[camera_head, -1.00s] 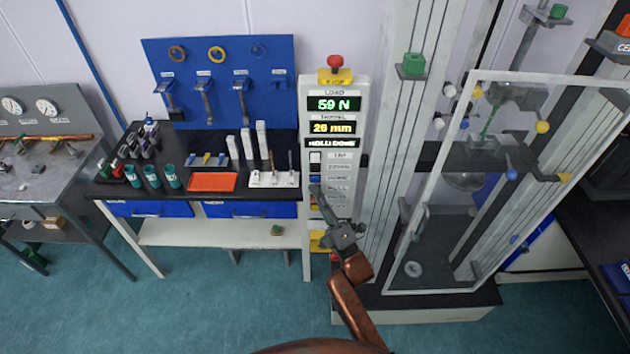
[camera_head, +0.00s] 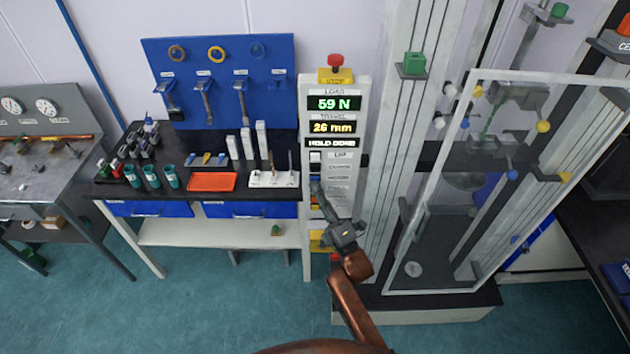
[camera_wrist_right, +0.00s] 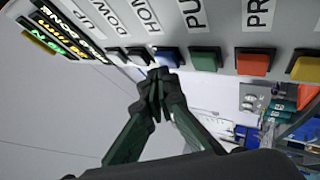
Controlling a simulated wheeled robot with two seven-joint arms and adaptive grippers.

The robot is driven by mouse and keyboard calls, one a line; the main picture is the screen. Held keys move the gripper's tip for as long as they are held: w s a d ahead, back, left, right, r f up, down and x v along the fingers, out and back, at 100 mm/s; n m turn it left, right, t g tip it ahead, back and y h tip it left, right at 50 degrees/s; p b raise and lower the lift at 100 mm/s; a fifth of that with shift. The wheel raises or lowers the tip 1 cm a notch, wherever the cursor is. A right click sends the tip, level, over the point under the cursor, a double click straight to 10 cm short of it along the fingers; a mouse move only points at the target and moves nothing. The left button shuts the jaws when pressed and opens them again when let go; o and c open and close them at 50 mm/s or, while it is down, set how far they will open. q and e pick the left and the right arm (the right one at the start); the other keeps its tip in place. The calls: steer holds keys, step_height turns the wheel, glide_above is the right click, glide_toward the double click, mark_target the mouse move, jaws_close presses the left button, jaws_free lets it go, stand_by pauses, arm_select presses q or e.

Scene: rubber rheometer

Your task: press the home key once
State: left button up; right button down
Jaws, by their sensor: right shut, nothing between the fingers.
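The home key is the blue key (camera_wrist_right: 168,57) under the HOME label (camera_wrist_right: 143,14) in the right wrist view. It sits on the white control panel (camera_head: 350,88), between a black key (camera_wrist_right: 138,56) and a green key (camera_wrist_right: 205,59). My right gripper (camera_wrist_right: 158,74) is shut and empty, with its fingertips right at the blue key and partly over its edge. I cannot tell whether they touch it. In the head view the right gripper (camera_head: 316,186) reaches up the panel and hides the blue key. My left gripper is not in view.
A red key (camera_wrist_right: 253,62) and a yellow key (camera_wrist_right: 305,69) follow in the same row. Displays (camera_head: 334,104) above read 59 N, 26 mm and HOLD DONE. A red stop button (camera_head: 335,61) tops the panel. A clear framed guard door (camera_head: 437,290) stands close on the right.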

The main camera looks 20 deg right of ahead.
steer(key=shift+w+d, duration=0.1)
steer(key=shift+w, duration=0.3)
stand_by(0.6)
steer(key=shift+s, duration=0.2)
steer(key=shift+s+a, duration=0.25)
steer(key=shift+s, duration=0.4)
steer(key=s, duration=0.2)
steer(key=s+a+p, duration=0.1)
steer(key=s, duration=0.1)
steer(key=shift+s+a+p, duration=0.2)
steer(key=shift+s+p, duration=0.1)
steer(key=shift+s, duration=0.1)
stand_by(0.8)
